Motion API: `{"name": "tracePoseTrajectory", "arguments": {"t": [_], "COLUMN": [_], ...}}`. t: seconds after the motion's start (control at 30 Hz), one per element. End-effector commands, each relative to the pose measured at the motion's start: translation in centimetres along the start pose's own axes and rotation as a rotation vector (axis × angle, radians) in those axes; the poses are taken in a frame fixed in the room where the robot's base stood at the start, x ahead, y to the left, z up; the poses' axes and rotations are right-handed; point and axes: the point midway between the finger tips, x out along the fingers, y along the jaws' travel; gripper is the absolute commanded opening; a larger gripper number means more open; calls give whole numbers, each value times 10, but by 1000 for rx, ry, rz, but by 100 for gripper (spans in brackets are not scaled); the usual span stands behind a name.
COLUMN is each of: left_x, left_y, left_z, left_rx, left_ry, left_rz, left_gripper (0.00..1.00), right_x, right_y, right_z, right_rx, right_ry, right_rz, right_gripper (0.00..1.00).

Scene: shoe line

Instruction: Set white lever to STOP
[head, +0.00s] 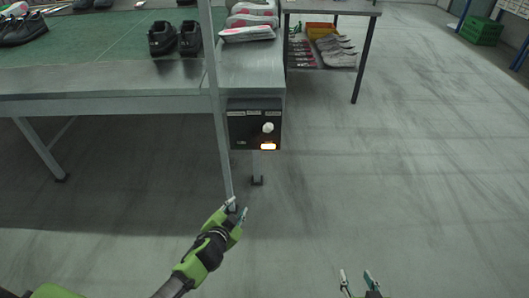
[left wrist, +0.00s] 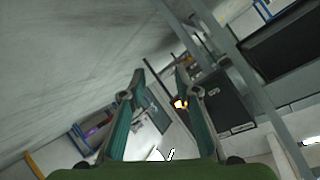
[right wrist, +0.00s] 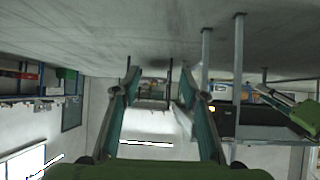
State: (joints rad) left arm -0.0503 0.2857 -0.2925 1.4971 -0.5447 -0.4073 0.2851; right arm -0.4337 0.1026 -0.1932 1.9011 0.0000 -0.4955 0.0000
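The white lever (head: 268,127) is a small pale knob on a dark control box (head: 241,130) fixed at the end of the workbench. A lit orange-white indicator (head: 268,146) sits just below it. Labels on the box are too small to read. My left gripper (head: 237,207) is below the box, apart from it. In the left wrist view its fingers are spread and empty, with the dark box (left wrist: 222,104) beyond the right finger. The lever cannot be made out there. My right gripper (head: 358,284) is low in the head view, open and empty, away from the box.
The workbench (head: 110,104) has a green mat, with black shoes (head: 176,38) on it. A thin metal post (head: 214,80) rises left of the box. A rack (head: 365,60) with shoe parts stands behind to the right. The floor (head: 400,180) to the right is clear.

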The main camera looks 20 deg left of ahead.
Motion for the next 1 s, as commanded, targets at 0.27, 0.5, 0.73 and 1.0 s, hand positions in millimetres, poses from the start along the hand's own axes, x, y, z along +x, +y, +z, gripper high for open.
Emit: {"name": "tracePoseTrajectory", "arguments": {"t": [0.27,0.5,0.73,1.0], "left_x": [-10,-28,-5,44], "left_y": [-59,-78,-86,-98], "left_z": [-119,-157,-170,-189], "left_rx": [65,76,77,77], "left_ry": [306,394,396,394], "left_rz": [-200,-259,-262,-262], "left_gripper": [29,29,29,29], "right_x": [-51,-82,-88,-111], "right_y": [-2,-3,-5,-12], "right_z": [-103,-137,-156,-200], "right_rx": [1,1,1,3], "right_ry": [291,379,466,703], "right_rz": [-2,-3,-9,-23], "right_gripper": [40,40,40,40]}}
